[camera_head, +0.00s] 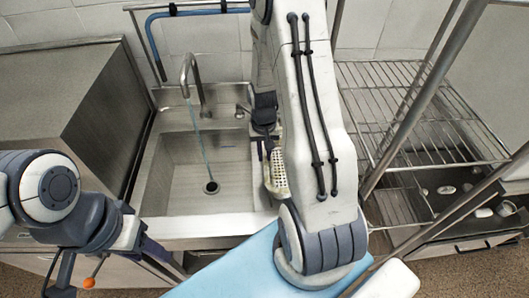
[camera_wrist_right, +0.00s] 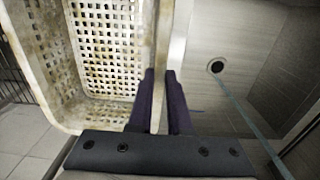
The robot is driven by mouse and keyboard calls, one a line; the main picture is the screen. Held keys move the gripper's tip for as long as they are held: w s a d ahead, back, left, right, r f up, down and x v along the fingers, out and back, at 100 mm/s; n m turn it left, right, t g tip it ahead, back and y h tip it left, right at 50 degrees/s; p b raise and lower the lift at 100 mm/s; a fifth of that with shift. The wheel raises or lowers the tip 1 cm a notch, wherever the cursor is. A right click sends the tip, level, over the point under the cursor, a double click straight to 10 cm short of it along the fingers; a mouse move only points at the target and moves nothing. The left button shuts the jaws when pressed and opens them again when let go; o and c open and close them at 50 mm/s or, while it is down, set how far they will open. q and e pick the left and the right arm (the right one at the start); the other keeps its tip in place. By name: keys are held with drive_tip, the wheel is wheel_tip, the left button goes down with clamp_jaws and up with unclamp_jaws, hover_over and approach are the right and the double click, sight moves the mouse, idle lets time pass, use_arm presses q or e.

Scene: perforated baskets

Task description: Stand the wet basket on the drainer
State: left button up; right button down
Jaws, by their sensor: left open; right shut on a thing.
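The off-white perforated basket (camera_head: 279,176) hangs over the right side of the sink in the head view, partly hidden by my right arm. In the right wrist view the basket (camera_wrist_right: 108,45) fills the upper left, with brownish stains. My right gripper (camera_wrist_right: 162,75) is shut on the basket's wall; in the head view this gripper (camera_head: 264,150) is mostly hidden. My left gripper (camera_head: 115,268) is open and empty at the lower left, in front of the counter. The wire rack (camera_head: 420,110), seemingly the drainer, stands right of the sink with its top bare.
The steel sink (camera_head: 170,185) has a tap (camera_head: 193,80) with a thin stream running toward the drain (camera_head: 211,187). Metal posts (camera_head: 415,115) rise at the rack's near side. A lower shelf (camera_head: 450,225) holds small items. A light-blue surface (camera_head: 235,265) lies in front.

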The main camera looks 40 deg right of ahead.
drive_tip(key=shift+f, duration=0.1)
drive_tip(key=c, duration=0.8)
unclamp_jaws()
drive_tip(key=shift+c, duration=0.2)
